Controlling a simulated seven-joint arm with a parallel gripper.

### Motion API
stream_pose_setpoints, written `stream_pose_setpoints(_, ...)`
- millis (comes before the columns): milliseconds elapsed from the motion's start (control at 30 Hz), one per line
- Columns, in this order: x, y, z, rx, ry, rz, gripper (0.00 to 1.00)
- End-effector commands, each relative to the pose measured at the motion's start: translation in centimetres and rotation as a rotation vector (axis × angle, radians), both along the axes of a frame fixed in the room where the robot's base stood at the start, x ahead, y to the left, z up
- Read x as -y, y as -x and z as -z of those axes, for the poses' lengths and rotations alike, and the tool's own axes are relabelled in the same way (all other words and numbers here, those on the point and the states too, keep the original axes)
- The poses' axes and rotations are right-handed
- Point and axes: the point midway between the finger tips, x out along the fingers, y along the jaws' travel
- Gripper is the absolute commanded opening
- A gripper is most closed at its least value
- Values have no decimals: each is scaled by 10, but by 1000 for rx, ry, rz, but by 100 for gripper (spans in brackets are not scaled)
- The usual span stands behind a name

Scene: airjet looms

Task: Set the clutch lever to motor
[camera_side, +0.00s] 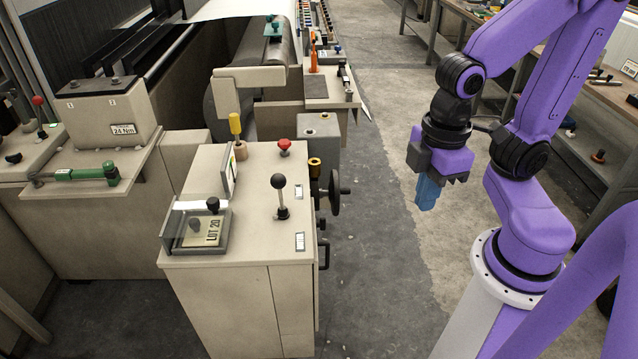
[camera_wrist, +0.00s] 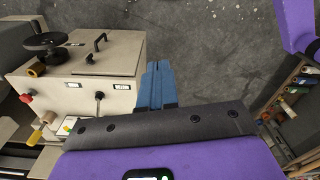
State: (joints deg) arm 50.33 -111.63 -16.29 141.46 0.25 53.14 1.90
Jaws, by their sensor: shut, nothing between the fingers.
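A lever with a black ball knob (camera_side: 279,182) stands nearly upright on the beige cabinet (camera_side: 240,262) in the side view; it looks like the clutch lever. Small white label plates sit behind it (camera_side: 299,190) and in front of it (camera_side: 300,241); their text is too small to read. The lever also shows in the wrist view (camera_wrist: 99,97), left of my fingers. My gripper (camera_side: 427,194) hangs over the floor to the right of the cabinet, well apart from the lever. Its blue fingers (camera_wrist: 156,84) are shut and empty.
A black handwheel (camera_side: 334,190) and a bar handle (camera_side: 324,253) jut from the cabinet's right side. A red knob (camera_side: 285,146), a yellow-handled lever (camera_side: 237,132) and a tray marked LOT 20 (camera_side: 194,241) are near the lever. Open floor (camera_side: 385,270) separates cabinet and arm.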

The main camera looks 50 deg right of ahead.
Motion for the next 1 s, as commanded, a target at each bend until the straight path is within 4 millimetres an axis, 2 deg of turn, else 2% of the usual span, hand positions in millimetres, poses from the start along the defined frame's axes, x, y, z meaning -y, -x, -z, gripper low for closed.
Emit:
stream_pose_setpoints(167,-21,-41,-14,-25,-2,237,0)
stream_pose_setpoints(300,-35,-81,-26,-51,-4,463,0)
stream_pose_setpoints(500,-46,-141,-40,-87,-10,777,0)
stream_pose_setpoints(767,-43,-220,-54,-139,-18,1179,0)
stream_pose_setpoints(1000,-21,-287,-62,-190,-32,1535,0)
